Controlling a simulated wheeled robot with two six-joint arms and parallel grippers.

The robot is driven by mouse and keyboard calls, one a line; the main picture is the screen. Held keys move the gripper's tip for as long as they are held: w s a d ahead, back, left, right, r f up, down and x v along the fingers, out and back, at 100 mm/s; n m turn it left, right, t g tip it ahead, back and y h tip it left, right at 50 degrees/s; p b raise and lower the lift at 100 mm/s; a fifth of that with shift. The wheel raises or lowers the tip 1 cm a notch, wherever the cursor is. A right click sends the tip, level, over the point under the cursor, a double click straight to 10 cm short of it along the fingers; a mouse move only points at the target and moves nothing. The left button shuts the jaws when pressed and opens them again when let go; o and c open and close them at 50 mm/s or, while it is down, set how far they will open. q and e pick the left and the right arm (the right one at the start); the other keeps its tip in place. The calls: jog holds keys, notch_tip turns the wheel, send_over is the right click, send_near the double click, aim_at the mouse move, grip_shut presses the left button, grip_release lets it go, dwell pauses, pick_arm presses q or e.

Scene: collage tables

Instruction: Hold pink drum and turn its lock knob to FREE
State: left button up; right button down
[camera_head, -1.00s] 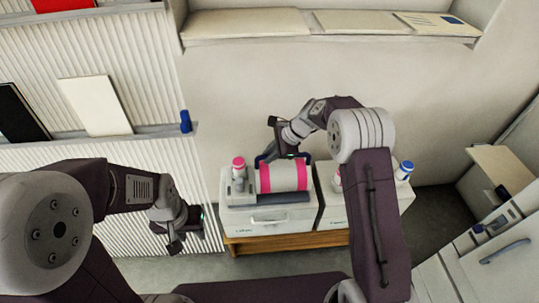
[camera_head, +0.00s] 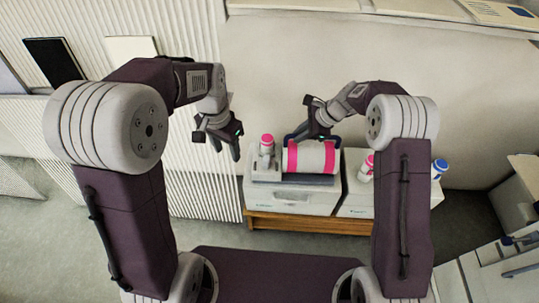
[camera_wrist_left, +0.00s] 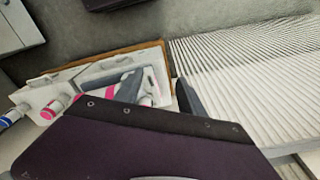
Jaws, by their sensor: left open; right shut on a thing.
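The pink drum (camera_head: 312,157), white with pink bands, lies in a light cradle unit on a wooden stand. A dark blue handle (camera_head: 337,142) runs along its top. My right gripper (camera_head: 312,135) is shut on the handle, partly hiding it. A grey-white upright piece with a pink cap (camera_head: 267,143) stands left of the drum; I cannot read any FREE mark. My left gripper (camera_head: 219,148) is open and empty, left of the capped piece and apart from it. In the left wrist view its dark fingers (camera_wrist_left: 158,92) reach toward the units, partly hiding them.
A second unit (camera_head: 355,203) with a pink-capped piece (camera_head: 367,168) and a blue-capped piece (camera_head: 439,168) stands right of the drum unit, partly hidden by my right arm. A ribbed white panel (camera_head: 190,190) is at the left. A shelf (camera_head: 400,28) is above.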

pick_arm(q)
jog(key=w+d+m, duration=0.3)
jog(key=w+d, duration=0.2)
jog(key=w, duration=0.5)
send_over(266, 157)
notch_tip(266, 157, down, 6)
jog(key=shift+m+g, duration=0.3)
jog(key=shift+g, duration=0.1)
notch_tip(266, 157, down, 12)
jog(key=shift+s+f, duration=0.1)
jog(key=shift+s, duration=0.05)
grip_shut()
